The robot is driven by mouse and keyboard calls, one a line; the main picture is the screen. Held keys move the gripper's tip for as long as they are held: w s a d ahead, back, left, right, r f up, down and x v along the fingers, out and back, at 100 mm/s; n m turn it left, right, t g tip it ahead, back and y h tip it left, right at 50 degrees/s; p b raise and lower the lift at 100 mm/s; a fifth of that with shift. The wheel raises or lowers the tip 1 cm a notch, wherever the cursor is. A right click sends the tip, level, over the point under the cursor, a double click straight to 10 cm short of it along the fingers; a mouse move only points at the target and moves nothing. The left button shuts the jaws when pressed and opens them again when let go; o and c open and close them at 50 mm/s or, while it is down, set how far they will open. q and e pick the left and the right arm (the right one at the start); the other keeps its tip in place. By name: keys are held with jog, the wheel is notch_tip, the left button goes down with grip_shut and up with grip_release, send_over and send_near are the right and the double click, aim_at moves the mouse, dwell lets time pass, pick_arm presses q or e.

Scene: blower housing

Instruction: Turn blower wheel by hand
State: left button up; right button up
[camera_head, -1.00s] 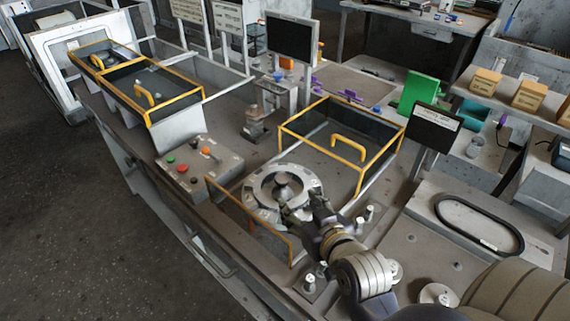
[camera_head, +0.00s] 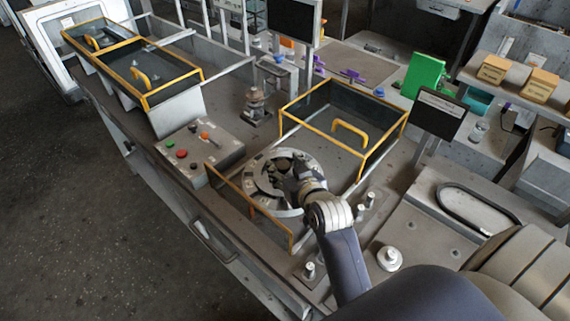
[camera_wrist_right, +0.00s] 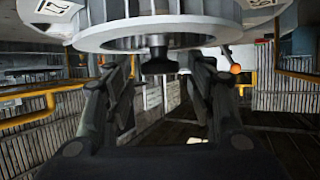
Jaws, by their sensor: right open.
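The blower wheel (camera_head: 260,180) is a round grey ring with small plates around its rim, set in the bench. Its middle is partly hidden by my right gripper (camera_head: 281,177), which reaches over the ring from the lower right. In the right wrist view the ring (camera_wrist_right: 255,30) fills the top, with a dark knob (camera_wrist_right: 158,60) at its centre. My right gripper (camera_wrist_right: 160,85) is open there, one finger on each side below the knob, with nothing between them. I cannot tell whether a finger touches the wheel. My left gripper is not in view.
A low yellow rail (camera_head: 250,205) stands in front of the wheel. A dark box with a yellow frame and handle (camera_head: 350,130) stands behind it. A button panel (camera_head: 199,147) lies to the left. Several metal pegs (camera_head: 361,207) stand to the right. Another yellow-framed cover (camera_head: 150,88) is farther left.

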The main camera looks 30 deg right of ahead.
jog(key=shift+w, duration=0.2)
jog(key=shift+w+f, duration=0.15)
grip_shut()
jog(key=shift+d+n+y+p, duration=0.1)
jog(key=shift+n+y+p, duration=0.2)
jog(key=shift+n+p, duration=0.1)
jog(key=shift+d+n+y, duration=0.1)
jog(key=shift+n+y, duration=0.2)
jog(key=shift+y, duration=0.2)
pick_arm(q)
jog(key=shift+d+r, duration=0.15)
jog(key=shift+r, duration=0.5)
pick_arm(e)
jog(key=shift+n+y, duration=0.6)
jog(key=shift+y, duration=0.1)
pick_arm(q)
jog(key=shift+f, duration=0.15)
pick_arm(e)
jog(key=shift+n+y, duration=0.5)
jog(key=shift+y, duration=0.1)
